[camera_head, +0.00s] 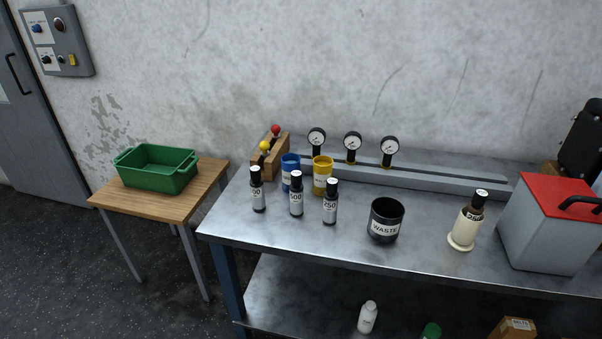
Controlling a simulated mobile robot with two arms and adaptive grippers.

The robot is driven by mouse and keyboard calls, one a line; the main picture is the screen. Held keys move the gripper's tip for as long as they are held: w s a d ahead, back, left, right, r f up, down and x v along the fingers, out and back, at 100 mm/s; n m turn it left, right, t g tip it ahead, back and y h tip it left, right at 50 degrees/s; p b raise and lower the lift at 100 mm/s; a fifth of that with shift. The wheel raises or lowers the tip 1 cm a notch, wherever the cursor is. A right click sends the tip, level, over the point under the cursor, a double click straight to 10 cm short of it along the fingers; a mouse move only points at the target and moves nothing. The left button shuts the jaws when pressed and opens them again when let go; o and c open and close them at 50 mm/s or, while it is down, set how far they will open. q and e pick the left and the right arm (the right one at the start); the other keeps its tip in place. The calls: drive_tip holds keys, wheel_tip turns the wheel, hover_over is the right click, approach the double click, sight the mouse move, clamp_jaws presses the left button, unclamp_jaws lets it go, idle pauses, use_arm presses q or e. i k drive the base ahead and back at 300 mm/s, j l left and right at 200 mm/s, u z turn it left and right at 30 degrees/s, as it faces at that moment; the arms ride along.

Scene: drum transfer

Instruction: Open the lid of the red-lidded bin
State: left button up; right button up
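The red-lidded bin (545,235) is a grey box at the right end of the metal table. Its red lid (545,190) lies flat on top and looks shut. A black handle (580,203) on the lid runs to the right edge of the picture. The right part of the bin is cut off by that edge. I can make out neither my left nor my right gripper in this view.
On the metal table (300,235) stand dark bottles (297,195), a black WASTE pot (385,220), a bottle in a cream holder (465,225) and gauges (352,145). A dark object (582,145) rises behind the bin. A green tray (157,180) sits on a wooden side table (180,208).

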sight(563, 198)
drive_tip(key=z, duration=1.6)
